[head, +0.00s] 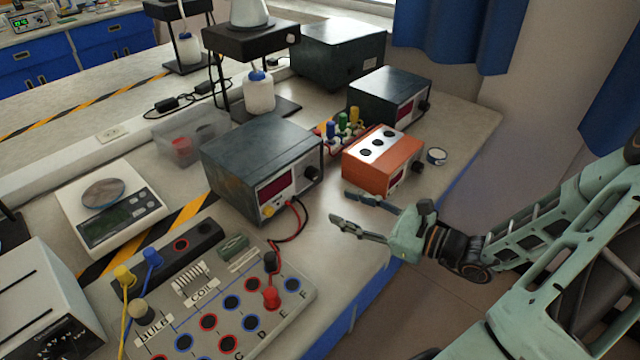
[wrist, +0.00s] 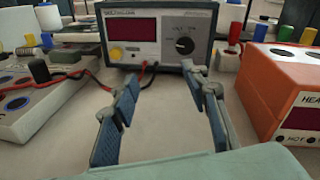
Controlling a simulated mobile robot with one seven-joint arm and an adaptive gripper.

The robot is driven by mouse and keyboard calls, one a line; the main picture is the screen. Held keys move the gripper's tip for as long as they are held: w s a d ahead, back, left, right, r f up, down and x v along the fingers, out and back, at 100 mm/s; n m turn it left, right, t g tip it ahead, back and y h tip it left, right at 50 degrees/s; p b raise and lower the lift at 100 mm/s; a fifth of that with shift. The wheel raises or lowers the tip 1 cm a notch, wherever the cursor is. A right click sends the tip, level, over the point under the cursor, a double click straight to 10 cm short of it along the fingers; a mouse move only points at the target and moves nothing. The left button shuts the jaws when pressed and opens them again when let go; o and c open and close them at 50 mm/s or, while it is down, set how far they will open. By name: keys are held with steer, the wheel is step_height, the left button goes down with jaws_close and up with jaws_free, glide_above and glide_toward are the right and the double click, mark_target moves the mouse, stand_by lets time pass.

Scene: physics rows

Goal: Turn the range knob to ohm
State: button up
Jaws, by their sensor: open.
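The meter (head: 250,165) is a dark box with a light front panel, a dark red display and a yellow terminal. Its black range knob (head: 312,173) is at the right of the panel. In the wrist view the meter (wrist: 150,60) faces me, and the knob (wrist: 185,45) shows right of centre with small dial marks around it, too small to read. My gripper (head: 350,207) is open and empty, apart from the meter and in front of it. In the wrist view its fingertips (wrist: 160,74) lie below the panel, with the knob beyond the right finger.
An orange box (head: 382,162) stands close to my gripper on the right. A circuit board (head: 205,310) with terminals lies left of it. Red and black leads (head: 300,222) hang from the meter's front. A second dark meter (head: 390,100) stands behind.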

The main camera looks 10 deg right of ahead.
mark_target(318, 177)
steer(key=shift+w+d+r+m+t+h, duration=0.2)
steer(key=shift+w+d+m+t+h, duration=0.1)
steer(key=shift+d+m+t, duration=0.3)
steer(key=shift+w+d+r+m+t+h, duration=0.2)
steer(key=shift+w+d+m+t+h, duration=0.1)
steer(key=shift+d+m+t, duration=0.3)
steer(key=b+x, duration=0.1)
steer(key=x, duration=0.9)
steer(key=shift+w+a+b, duration=0.2)
steer(key=shift+b, duration=0.1)
steer(key=shift+c, duration=0.3)
jaws_close()
